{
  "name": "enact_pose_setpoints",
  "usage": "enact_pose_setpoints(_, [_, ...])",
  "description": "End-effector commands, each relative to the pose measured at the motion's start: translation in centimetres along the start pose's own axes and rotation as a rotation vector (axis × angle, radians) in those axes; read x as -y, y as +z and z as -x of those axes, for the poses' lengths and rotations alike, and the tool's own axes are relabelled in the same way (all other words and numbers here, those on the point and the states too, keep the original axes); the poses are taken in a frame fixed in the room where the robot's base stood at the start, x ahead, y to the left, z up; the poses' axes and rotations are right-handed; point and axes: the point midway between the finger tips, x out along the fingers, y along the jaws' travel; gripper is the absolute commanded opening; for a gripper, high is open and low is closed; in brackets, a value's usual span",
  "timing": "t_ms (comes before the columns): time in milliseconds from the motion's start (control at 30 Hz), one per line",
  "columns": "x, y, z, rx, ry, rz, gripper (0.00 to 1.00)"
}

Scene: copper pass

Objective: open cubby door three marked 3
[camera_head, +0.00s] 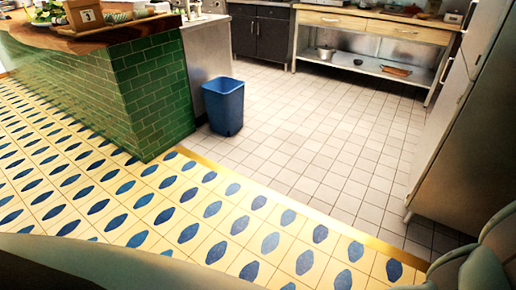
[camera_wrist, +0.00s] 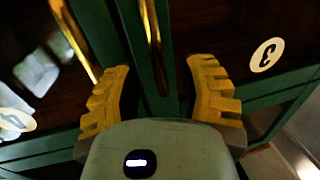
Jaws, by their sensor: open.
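In the wrist view, a dark panel with a white oval tag marked 3 (camera_wrist: 267,55) is at the right, tilted in the picture. It sits within green framing, which I take to be cubby door three. A brass vertical handle (camera_wrist: 152,30) runs down the green frame at the top middle. My gripper (camera_wrist: 161,66) is open, its yellow fingers on either side of this handle and the green upright; I cannot tell whether they touch. The door looks shut, though dimness hides its edges. The head view does not show the door or my gripper.
A second brass handle (camera_wrist: 74,40) and another white oval tag (camera_wrist: 14,122) show at the left in the wrist view. In the head view, a green-tiled counter (camera_head: 150,95), a blue bin (camera_head: 224,106) and a steel-framed worktable (camera_head: 375,50) surround clear tiled floor.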

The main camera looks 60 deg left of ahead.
Motion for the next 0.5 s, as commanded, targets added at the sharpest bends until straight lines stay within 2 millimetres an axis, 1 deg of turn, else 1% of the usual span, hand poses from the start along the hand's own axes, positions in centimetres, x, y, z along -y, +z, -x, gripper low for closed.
enact_pose_setpoints(133, [-0.12,0.0,-0.64,0.0,0.003,0.0,0.41])
enact_pose_setpoints(400, [-0.11,0.02,-0.69,0.0,0.003,0.0,0.41])
enact_pose_setpoints(433, [-0.11,0.02,-0.69,0.0,0.003,0.0,0.45])
enact_pose_setpoints(500, [-0.11,0.01,-0.68,0.0,0.003,0.0,0.38])
